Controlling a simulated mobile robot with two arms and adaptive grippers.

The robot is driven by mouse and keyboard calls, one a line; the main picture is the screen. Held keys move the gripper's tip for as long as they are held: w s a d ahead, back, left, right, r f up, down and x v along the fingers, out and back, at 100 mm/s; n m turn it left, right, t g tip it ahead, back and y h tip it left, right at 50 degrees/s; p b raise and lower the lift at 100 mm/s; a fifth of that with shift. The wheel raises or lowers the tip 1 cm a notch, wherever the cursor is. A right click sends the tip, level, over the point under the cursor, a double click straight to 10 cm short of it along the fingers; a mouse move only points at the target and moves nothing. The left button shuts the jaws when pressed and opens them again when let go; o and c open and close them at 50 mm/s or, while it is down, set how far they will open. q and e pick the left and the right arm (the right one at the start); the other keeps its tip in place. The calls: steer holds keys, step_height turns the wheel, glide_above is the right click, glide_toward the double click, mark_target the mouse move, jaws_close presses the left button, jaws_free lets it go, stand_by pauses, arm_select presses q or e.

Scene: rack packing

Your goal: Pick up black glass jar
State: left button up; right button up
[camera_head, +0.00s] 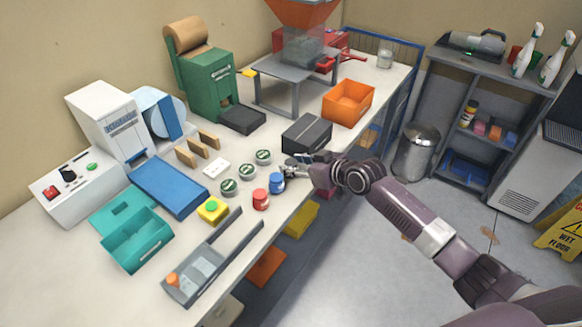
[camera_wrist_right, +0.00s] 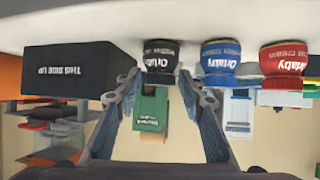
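The black glass jar (camera_wrist_right: 160,60) shows in the right wrist view, which is upside down, with white lettering on its side. My right gripper (camera_wrist_right: 157,80) is open, with its two fingers on either side of the jar and visible gaps. In the head view my right gripper (camera_head: 298,163) is low over the table's right edge, beside the blue jar (camera_head: 277,182); it largely hides the black jar there. The blue jar (camera_wrist_right: 221,62) and red jar (camera_wrist_right: 284,64) stand in a row beside the black one. My left gripper is out of view.
A black box (camera_head: 307,133) stands close behind the gripper; it also shows in the wrist view (camera_wrist_right: 75,80). The red jar (camera_head: 261,199) and several green-lidded jars (camera_head: 246,171) are nearby. An orange bin (camera_head: 348,103) stands farther back. Open floor lies right of the table.

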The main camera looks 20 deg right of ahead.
steer(key=c, duration=0.9)
jaws_close()
steer(key=shift+r, duration=0.15)
